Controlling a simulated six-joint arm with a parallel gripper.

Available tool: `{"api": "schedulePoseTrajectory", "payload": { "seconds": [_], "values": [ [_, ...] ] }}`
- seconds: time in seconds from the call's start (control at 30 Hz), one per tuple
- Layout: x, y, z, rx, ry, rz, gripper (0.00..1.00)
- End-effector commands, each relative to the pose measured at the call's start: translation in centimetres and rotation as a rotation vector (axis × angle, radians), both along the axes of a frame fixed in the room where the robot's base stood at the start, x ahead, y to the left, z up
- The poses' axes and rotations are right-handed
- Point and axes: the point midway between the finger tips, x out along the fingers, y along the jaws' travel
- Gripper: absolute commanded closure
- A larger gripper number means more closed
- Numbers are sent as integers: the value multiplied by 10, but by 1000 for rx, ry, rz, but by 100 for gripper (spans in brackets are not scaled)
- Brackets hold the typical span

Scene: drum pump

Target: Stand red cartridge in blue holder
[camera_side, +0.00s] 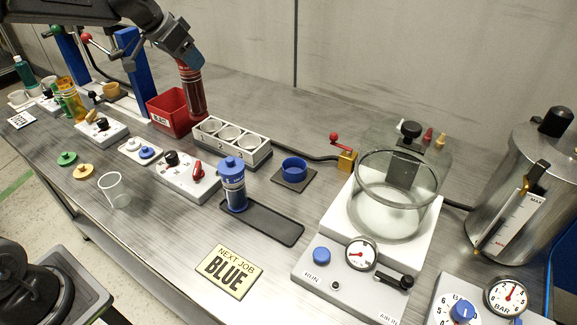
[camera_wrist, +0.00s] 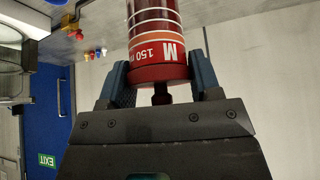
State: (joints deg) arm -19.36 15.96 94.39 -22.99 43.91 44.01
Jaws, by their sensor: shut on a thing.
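The red cartridge (camera_side: 192,92) hangs almost upright, slightly tilted, below my gripper (camera_side: 187,60) in the side view. In the wrist view my gripper (camera_wrist: 160,80) is shut on the end of the red cartridge (camera_wrist: 158,45), which shows white bands and an "M 150" marking. The cartridge's lower end overlaps the right side of the red bin in the side view; I cannot tell whether it touches anything. The blue holder (camera_side: 293,168), a short ring on a dark square base, stands empty to the right of the numbered rack.
A red bin (camera_side: 166,112) and a grey rack (camera_side: 262,155) with several round holes stand near the cartridge. A blue cartridge (camera_side: 232,188) stands on a black tray (camera_side: 270,225). A glass vessel (camera_side: 398,185) stands right of the holder.

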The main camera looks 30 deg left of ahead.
Motion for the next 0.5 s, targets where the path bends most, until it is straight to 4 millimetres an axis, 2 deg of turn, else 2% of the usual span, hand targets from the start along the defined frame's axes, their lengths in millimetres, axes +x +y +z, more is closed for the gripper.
{"api": "schedulePoseTrajectory", "payload": {
  "seconds": [0.1,0.3,0.5],
  "values": [
    [10,-39,-2,-2,4,-150,93],
    [20,-103,-4,-5,-2,-404,93],
    [22,-138,-5,-7,-11,-545,93]
  ]
}}
